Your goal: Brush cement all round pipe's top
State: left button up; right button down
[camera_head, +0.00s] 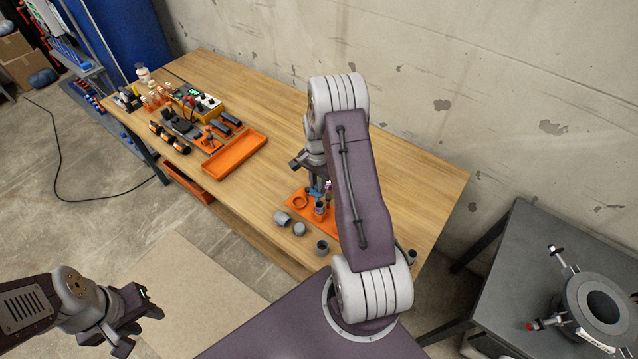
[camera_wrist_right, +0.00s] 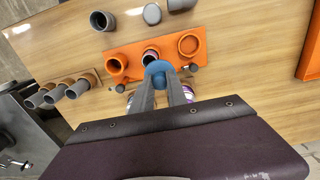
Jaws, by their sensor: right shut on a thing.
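My right gripper (camera_wrist_right: 160,88) is shut on a blue-topped applicator (camera_wrist_right: 157,71), which looks like the cement brush. The blue top also shows in the head view (camera_head: 316,190). It is over or just beside an open purple-rimmed can (camera_wrist_right: 150,54) in the orange holder (camera_wrist_right: 218,62); whether its tip is inside is hidden. Several grey pipe pieces (camera_wrist_right: 52,94) are at the left of the wrist view; I cannot tell which is the task's pipe. My left gripper (camera_head: 138,331) is open and empty, low at the left of the head view, off the table.
Loose grey fittings (camera_head: 282,217) stand near the front edge of the wooden table (camera_head: 270,100). An orange tray (camera_head: 236,155) and tools are further left. A dark bench (camera_head: 500,270) with a flanged part (camera_head: 598,305) is at right. My right arm hides some of the table.

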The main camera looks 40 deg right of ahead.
jog(key=shift+a, duration=0.3)
jog(key=shift+a, duration=0.4)
jog(key=shift+s+a, duration=0.2)
jog(key=shift+a, duration=0.2)
jog(key=shift+s+a, duration=0.1)
dwell(0.3)
jog(key=shift+s+a+p, duration=0.2)
jog(key=shift+p, duration=0.1)
